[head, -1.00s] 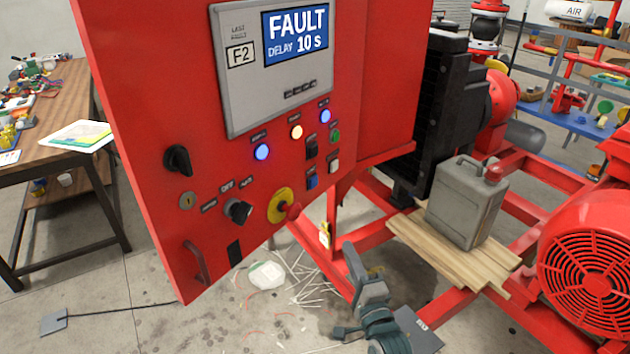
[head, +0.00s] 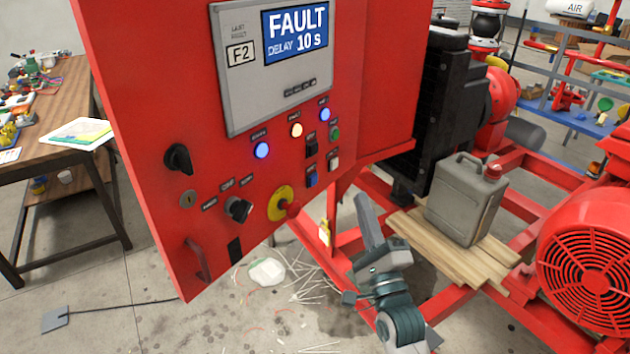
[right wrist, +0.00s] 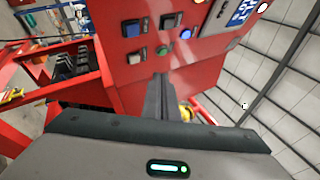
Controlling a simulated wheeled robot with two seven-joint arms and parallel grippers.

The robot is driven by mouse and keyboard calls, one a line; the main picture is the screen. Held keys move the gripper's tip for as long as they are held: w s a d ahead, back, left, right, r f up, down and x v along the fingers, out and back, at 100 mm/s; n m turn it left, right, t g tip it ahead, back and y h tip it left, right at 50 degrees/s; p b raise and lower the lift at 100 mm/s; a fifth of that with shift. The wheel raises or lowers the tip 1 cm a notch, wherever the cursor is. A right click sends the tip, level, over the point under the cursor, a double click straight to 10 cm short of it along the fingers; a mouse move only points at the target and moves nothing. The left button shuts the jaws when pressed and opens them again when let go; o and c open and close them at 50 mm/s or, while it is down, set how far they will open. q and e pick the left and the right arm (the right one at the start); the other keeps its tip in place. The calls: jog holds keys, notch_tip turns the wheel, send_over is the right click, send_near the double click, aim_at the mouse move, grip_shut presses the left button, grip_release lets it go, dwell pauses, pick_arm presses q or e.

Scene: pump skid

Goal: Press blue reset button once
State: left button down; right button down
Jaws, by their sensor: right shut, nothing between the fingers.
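The blue reset button (head: 312,180) is a small blue rectangular button low on the red control panel (head: 150,90), below a black switch. It also shows in the right wrist view (right wrist: 131,28), beside a white button and near a green one. My right gripper (head: 362,200) is shut and empty, pointing up, to the right of and below the button in the head view. In the right wrist view its closed fingers (right wrist: 160,82) point towards the panel's buttons. I cannot tell the exact gap, but nothing shows it touching the button. My left gripper is not in view.
A red and yellow emergency stop (head: 284,206) sticks out left of the blue button. The panel screen (head: 296,32) reads FAULT, DELAY 10 s. A grey jerrycan (head: 465,205) stands on planks at right, among red frame rails. Debris lies on the floor below.

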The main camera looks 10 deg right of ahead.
aim_at(313, 180)
jog(key=w+a+b, duration=0.1)
jog(key=w+a, duration=0.4)
jog(key=w, duration=0.1)
jog(key=shift+w+a+b, duration=0.2)
jog(key=shift+a+b, duration=0.15)
jog(key=shift+b, duration=0.05)
jog(key=shift+w+a, duration=0.1)
dwell(2.1)
jog(key=shift+w+a, duration=0.2)
jog(key=shift+w+a, duration=0.25)
jog(key=shift+w, duration=0.05)
dwell(1.1)
jog(key=shift+s+d, duration=0.15)
jog(key=shift+s+d+p, duration=0.4)
jog(key=shift+s, duration=0.1)
dwell(0.5)
